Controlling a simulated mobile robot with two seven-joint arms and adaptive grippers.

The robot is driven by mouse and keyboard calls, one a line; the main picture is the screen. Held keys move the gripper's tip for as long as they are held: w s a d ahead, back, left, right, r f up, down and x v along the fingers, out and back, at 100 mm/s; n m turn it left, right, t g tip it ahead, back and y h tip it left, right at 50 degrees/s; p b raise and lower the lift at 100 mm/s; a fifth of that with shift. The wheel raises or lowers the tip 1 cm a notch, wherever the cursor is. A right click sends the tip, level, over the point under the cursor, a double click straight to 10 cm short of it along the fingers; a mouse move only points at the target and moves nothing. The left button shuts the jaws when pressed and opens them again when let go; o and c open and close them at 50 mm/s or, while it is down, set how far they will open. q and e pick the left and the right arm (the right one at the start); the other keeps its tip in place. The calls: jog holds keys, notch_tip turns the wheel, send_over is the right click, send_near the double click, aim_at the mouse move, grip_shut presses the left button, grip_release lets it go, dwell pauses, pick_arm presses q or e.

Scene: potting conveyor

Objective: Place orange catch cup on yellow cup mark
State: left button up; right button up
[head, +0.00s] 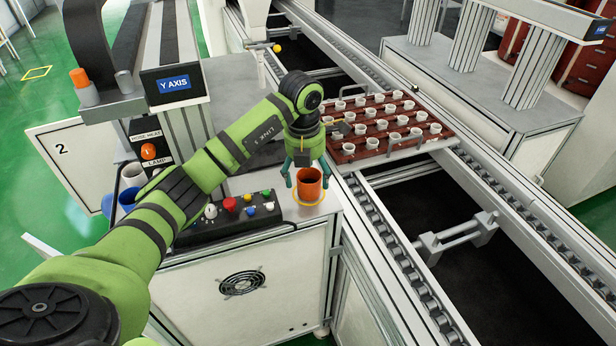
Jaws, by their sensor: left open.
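The orange catch cup (309,184) is upright at the right end of the white cabinet top, beside the button panel. The yellow cup mark (308,203) is a ring that shows around the cup's lower part; the cup appears to stand inside it. My left gripper (308,181) points down at the cup, with one teal finger on each side of it. The fingers are open, and whether either touches the cup cannot be told. My right gripper is not in view.
A black button panel (262,211) with coloured knobs lies just left of the cup. A dark red tray (345,148) of several white pots sits on the conveyor behind. A blue cup (128,197) and a white cup (132,173) stand at the left. The cabinet edge is close to the cup.

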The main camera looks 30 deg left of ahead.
pick_arm(q)
notch_tip(320, 180, up, 11)
jog(key=s+b, duration=0.1)
jog(key=shift+f, duration=0.15)
